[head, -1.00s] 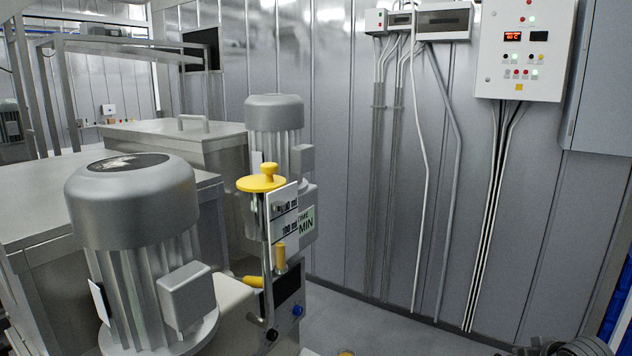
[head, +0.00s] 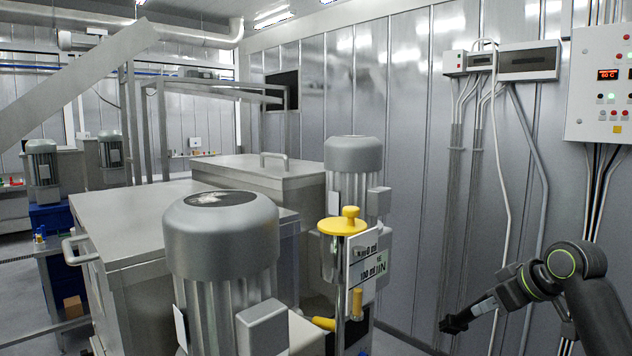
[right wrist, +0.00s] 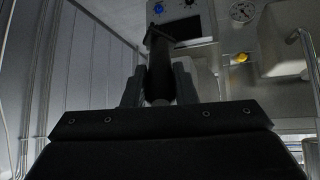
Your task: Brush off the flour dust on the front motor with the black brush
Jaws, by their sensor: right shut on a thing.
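The front motor (head: 222,250) is the large grey ribbed motor with a domed cap, left of centre in the head view. A pale, dusty patch (head: 210,198) lies on the dark disc on top of it. My right gripper (head: 484,305) is at the lower right of the head view, well to the right of the motor and apart from it. In the right wrist view its fingers (right wrist: 159,88) are shut on the black brush (right wrist: 158,65). The brush (head: 455,322) also shows as a dark end pointing left in the head view. My left gripper is not in view.
A yellow-knobbed post (head: 342,225) with label plates stands right beside the front motor. A second grey motor (head: 353,155) is behind it. Steel lidded boxes (head: 255,172) lie behind to the left. A panelled wall with cables and a control box (head: 600,85) bounds the right.

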